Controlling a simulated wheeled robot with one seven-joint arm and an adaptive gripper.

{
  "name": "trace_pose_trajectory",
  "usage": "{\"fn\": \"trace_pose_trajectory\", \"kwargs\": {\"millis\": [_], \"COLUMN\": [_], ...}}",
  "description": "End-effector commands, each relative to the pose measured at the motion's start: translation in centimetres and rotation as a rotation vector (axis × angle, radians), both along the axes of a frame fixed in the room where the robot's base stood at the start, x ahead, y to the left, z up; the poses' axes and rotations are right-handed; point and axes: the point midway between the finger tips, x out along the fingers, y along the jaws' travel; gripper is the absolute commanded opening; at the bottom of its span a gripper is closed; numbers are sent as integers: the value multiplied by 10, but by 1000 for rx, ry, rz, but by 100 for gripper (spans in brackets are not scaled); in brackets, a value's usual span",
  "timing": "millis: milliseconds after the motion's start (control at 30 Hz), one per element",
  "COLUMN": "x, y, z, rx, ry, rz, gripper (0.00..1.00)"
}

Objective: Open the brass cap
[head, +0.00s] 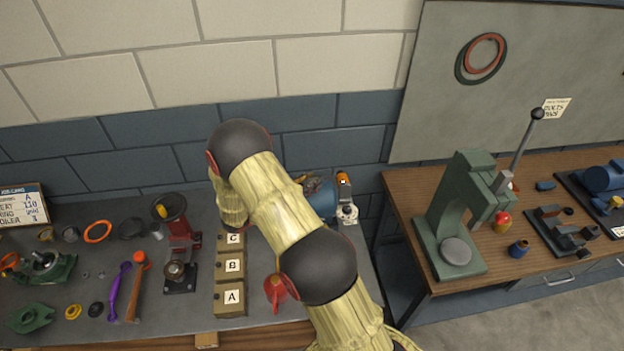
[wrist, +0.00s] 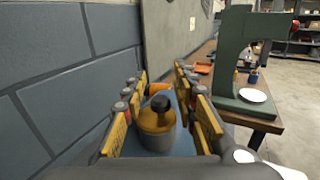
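The brass cap (wrist: 157,129), a short yellow-brown cylinder with a black knob on top, sits on a blue body (wrist: 150,154) in the wrist view. My gripper (wrist: 162,112) is open, with yellow fingers left and right of the cap. A gap shows on the right side; contact on the left cannot be told. In the head view, part of a blue rounded body (head: 321,199) shows on the bench behind my arm. My arm hides most of that area, and I cannot make out the gripper or the cap there.
Boxes marked A (head: 231,299), B and C stand left of my arm, with a red jug (head: 275,290) close by. A red grinder-like device (head: 178,245) and loose tools lie farther left. A green press (head: 458,215) stands on the wooden bench to the right, across a gap.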

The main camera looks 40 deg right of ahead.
Motion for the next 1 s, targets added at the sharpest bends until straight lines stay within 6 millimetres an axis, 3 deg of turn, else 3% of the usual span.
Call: {"fn": "trace_pose_trajectory", "kwargs": {"millis": [433,900,1000], "x": [-1,0,1], "y": [-9,-9,-9], "z": [0,0,1], "rx": [0,1,1], "ry": [-1,-2,-3], "rz": [1,2,3], "gripper": [28,1,0]}}
